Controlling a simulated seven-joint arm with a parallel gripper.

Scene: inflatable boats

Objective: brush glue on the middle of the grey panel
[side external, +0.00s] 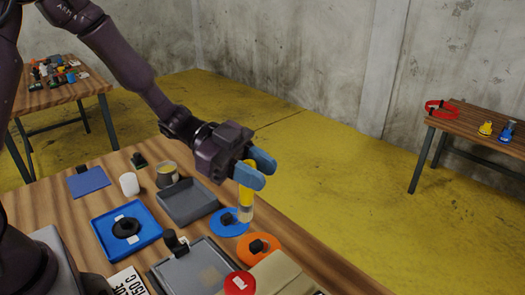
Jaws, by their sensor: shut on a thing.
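My gripper (257,172) has blue fingers shut on the yellow handle of a brush (246,197). The brush hangs upright with its pale end down, beside the right edge of a blue disc (226,229); I cannot tell whether it touches anything. A flat grey panel (178,277) with a raised rim lies at the front, left of and nearer than the brush. A faint tan patch shows near its middle; I cannot tell whether it is glue. A small jar (167,174) with yellowish contents, possibly glue, stands behind a grey tray (187,208). Bristle detail is too small to see.
A black clamp-like piece (174,242) stands at the panel's back edge. An orange disc (258,248), a red disc (239,284) and a cardboard piece (288,277) lie to its right. A blue tray (101,236) and white cup (129,184) are to the left.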

